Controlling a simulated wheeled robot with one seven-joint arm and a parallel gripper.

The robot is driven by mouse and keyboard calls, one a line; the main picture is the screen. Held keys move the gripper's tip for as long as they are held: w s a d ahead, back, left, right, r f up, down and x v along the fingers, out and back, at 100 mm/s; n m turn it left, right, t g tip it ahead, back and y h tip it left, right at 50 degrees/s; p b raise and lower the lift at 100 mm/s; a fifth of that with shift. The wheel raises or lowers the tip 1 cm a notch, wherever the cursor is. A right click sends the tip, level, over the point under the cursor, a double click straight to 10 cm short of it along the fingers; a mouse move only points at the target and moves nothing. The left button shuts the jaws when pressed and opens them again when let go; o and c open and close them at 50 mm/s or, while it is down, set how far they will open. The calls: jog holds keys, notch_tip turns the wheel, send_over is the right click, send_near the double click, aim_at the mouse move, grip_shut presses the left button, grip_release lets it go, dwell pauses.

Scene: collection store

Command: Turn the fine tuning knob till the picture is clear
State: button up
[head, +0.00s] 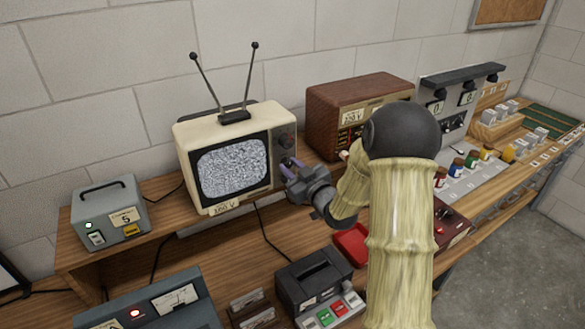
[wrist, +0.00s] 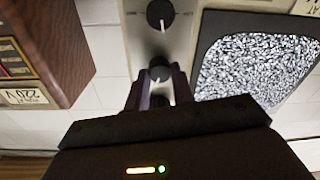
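The cream television (head: 225,155) stands on the raised wooden shelf, and its screen (head: 233,168) shows grey static. The same static fills the screen in the wrist view (wrist: 255,68), which sees the set upside down. A round dark knob with a white pointer line (wrist: 160,14) is at the top of the wrist view. A second dark knob (wrist: 160,68) shows by my fingertips, with another dark round shape below it between my fingers. My gripper (wrist: 158,82) is at the knob panel, fingers apart on either side. I cannot tell whether they touch a knob. My gripper also shows in the head view (head: 288,163).
A brown wooden 220 V set (head: 335,110) stands close to the right of the television. A grey box with a handle (head: 108,212) is to the left. The antenna (head: 234,114) rises from the television top. Dark devices with lights and buttons fill the lower bench.

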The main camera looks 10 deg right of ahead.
jog(key=shift+f+m+b, duration=0.15)
jog(key=shift+m+b, duration=0.75)
jog(key=shift+b, duration=0.05)
jog(key=shift+m+b, duration=0.5)
jog(key=shift+m, duration=0.6)
jog(key=o, duration=1)
jog(key=b+v, duration=0.8)
jog(key=v, duration=0.9)
jog(key=shift+s, duration=0.15)
jog(key=shift+d, duration=0.15)
